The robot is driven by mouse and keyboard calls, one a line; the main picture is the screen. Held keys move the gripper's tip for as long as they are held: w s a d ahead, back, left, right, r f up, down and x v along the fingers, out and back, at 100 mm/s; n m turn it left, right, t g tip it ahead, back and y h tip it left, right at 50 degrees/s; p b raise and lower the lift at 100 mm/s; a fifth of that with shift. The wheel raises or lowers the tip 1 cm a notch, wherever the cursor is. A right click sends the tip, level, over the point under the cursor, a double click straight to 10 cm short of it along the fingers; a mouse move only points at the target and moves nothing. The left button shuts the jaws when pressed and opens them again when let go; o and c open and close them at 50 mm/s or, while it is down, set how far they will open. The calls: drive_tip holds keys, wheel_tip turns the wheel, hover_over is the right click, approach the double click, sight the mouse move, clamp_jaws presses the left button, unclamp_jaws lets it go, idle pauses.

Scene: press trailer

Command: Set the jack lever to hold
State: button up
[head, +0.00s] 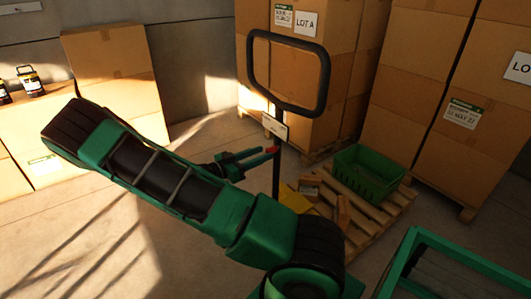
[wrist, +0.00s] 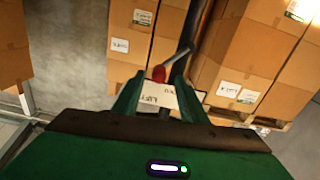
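The pallet jack's handle (head: 323,85) is a black loop on an upright post, in front of the stacked cartons. A small white label plate (head: 274,127) sits below the loop; it also shows in the wrist view (wrist: 152,97), with small lettering that is hard to read. The jack lever has a red tip (head: 272,149) beside the post. In the wrist view the red knob (wrist: 158,74) sits on a grey rod, in line with the gap between my fingers. My gripper (head: 266,155) is open, its fingers apart at the lever. Whether they touch the knob I cannot tell.
A wooden pallet (head: 385,222) with a green crate (head: 366,173) and small boxes lies behind the post. Tall carton stacks (head: 440,95) stand at the back and right. A green frame (head: 455,262) is at lower right. Floor at left is clear.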

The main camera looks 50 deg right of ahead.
sight(268, 151)
drive_tip(key=shift+x, duration=1.9)
drive_tip(key=shift+c, duration=0.4)
clamp_jaws()
